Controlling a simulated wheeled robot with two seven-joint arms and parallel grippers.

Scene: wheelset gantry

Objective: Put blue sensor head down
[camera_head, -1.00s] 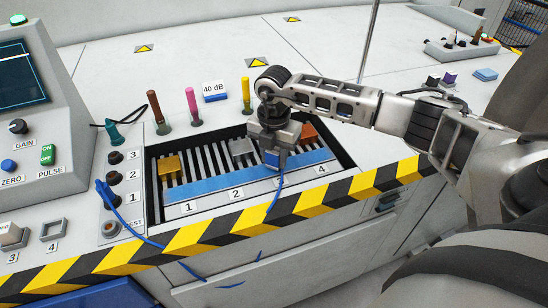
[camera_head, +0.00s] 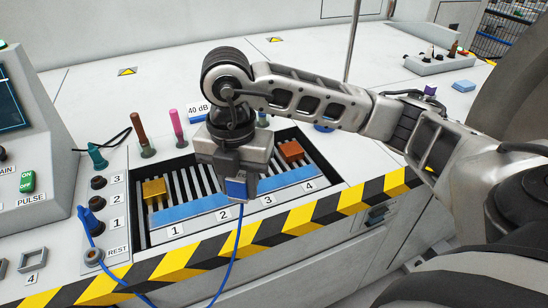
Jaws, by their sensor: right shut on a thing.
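My right gripper (camera_head: 240,178) is shut on the blue sensor head (camera_head: 238,188), in front of the slotted bay (camera_head: 180,188) in the head view. The sensor head's blue cable (camera_head: 236,250) hangs down over the striped front edge. The gripper and wrist hide part of the bay, so I cannot tell the exact gap below the sensor head. The round REST holder (camera_head: 93,256) is at the left on the panel, and a blue cable passes beside it. My left gripper is not in view.
A yellow block (camera_head: 154,190) and an orange-brown block (camera_head: 291,150) sit in the bay. Pink (camera_head: 177,124) and brown (camera_head: 139,128) upright handles stand behind it. A console (camera_head: 28,160) rises at the left. The white top behind is largely clear.

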